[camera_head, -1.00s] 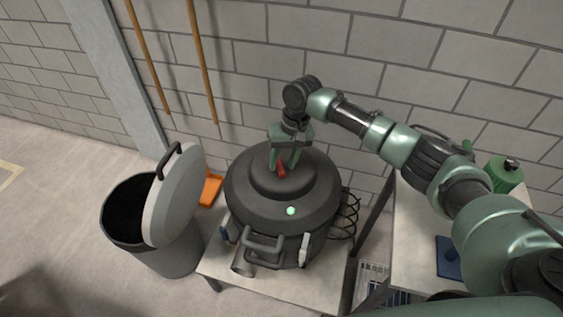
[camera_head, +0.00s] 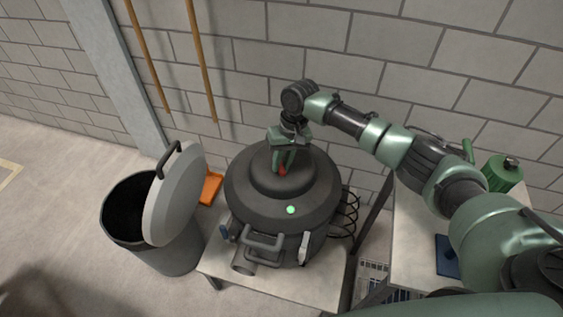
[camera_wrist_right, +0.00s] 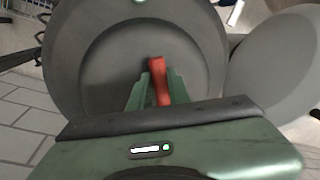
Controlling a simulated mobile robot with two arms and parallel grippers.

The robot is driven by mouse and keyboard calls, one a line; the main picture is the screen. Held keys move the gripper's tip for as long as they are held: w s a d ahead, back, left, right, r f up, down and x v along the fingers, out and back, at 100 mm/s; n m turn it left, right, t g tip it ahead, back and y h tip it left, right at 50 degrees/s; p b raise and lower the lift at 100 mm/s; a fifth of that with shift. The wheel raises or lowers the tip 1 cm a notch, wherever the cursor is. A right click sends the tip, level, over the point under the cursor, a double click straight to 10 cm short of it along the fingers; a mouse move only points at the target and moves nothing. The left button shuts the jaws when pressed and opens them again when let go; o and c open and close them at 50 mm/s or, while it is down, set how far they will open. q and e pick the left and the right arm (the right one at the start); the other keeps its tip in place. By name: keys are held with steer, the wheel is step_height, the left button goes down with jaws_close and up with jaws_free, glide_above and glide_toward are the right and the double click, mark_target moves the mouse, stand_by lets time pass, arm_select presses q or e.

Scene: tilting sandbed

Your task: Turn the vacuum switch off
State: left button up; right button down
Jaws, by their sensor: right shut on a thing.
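The vacuum (camera_head: 310,205) is a dark grey round drum with a domed lid, standing on a small table. Its red switch (camera_head: 283,170) is on top of the lid. A green light (camera_head: 291,210) glows on the front of the lid. My right gripper (camera_head: 280,168) reaches down from above and is shut on the red switch. In the right wrist view, the red switch (camera_wrist_right: 160,82) stands between the green fingers of the gripper (camera_wrist_right: 156,92), which partly hide it. My left gripper is not in view.
An open grey bin (camera_head: 150,265) with its lid (camera_head: 174,195) tilted up stands left of the vacuum. An orange dustpan (camera_head: 210,188) lies behind it. A side table (camera_head: 410,235) with a green canister (camera_head: 503,173) is at right. A block wall is close behind.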

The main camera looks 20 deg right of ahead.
steer(key=shift+n+p, duration=0.3)
steer(key=shift+n, duration=0.7)
steer(key=n, duration=0.2)
steer(key=shift+w+n+g, duration=0.1)
steer(key=shift+n+g, duration=0.2)
steer(key=shift+g, duration=0.1)
steer(key=n, duration=0.3)
steer(key=shift+w+d+g, duration=0.1)
steer(key=shift+d+g, duration=0.05)
steer(key=shift+g, duration=0.15)
steer(key=shift+w+n+h+b, duration=0.1)
steer(key=shift+n+h+b, duration=0.35)
steer(key=shift+n, duration=1.55)
steer(key=c, duration=1.3)
jaws_free()
